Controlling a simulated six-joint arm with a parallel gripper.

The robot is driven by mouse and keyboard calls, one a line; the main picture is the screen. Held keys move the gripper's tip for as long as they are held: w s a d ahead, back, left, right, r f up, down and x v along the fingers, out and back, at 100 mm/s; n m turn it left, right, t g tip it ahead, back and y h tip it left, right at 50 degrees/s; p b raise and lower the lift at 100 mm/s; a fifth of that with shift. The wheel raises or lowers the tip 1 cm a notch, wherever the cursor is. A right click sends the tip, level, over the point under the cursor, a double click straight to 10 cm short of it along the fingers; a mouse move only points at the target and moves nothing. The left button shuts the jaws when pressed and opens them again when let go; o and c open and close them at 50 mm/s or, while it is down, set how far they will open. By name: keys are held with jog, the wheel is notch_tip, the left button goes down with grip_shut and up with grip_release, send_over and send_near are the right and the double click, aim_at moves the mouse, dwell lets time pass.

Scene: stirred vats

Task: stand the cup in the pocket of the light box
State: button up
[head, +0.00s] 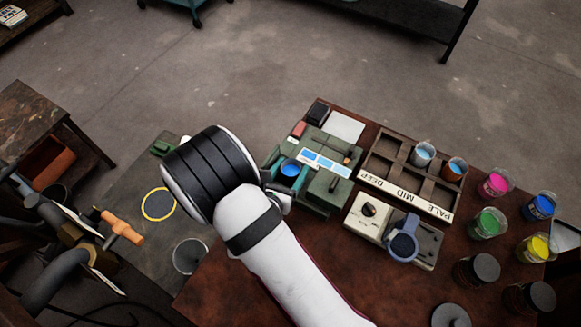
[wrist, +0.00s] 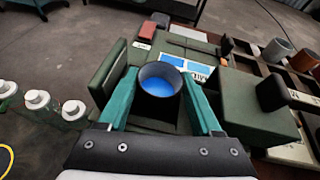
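The cup (wrist: 159,92), a grey cup holding blue liquid, is upright between the two teal fingers of my gripper (wrist: 160,85) in the wrist view. The fingers appear to press on both its sides. In the head view the cup (head: 290,169) is at the left part of the green light box (head: 323,196), beside its blue and white panel. The light box (wrist: 255,110) lies around and under the cup in the wrist view. The cup's base is hidden, so I cannot tell whether it rests in the pocket or is just above it.
Right of the light box is a compartment tray (head: 405,190) marked DEEP, MID, PALE, holding two cups. A beige device (head: 370,212) with a blue-ringed dark disc stands in front. Several colour jars (head: 488,222) fill the right side. Lidded jars (wrist: 38,102) stand left in the wrist view.

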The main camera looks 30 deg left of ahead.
jog(key=shift+r, duration=0.15)
jog(key=v, duration=1.2)
jog(key=w+d+r+m+g+h, duration=0.3)
jog(key=d+r+m+h, duration=0.15)
jog(key=d+m, duration=0.4)
jog(key=w+d+r+m+g+h, duration=0.25)
jog(key=d+m+h, duration=0.35)
jog(key=d+m, duration=0.3)
jog(key=s+d+r+m+g+y, duration=0.3)
jog(key=s+d+m+g, duration=0.7)
jog(key=m, duration=0.5)
jog(key=a+r+m+y, duration=0.1)
jog(key=m+y, duration=0.1)
jog(key=m, duration=0.1)
jog(key=a+r+m+t+y, duration=0.1)
jog(key=m+y, duration=0.2)
jog(key=m, duration=0.1)
jog(key=s+r+m+t+y, duration=0.1)
jog(key=m+y, duration=0.1)
jog(key=m, duration=0.2)
jog(key=shift+a+r+m+y, duration=0.25)
jog(key=shift+a+y, duration=0.1)
jog(key=shift+a, duration=0.05)
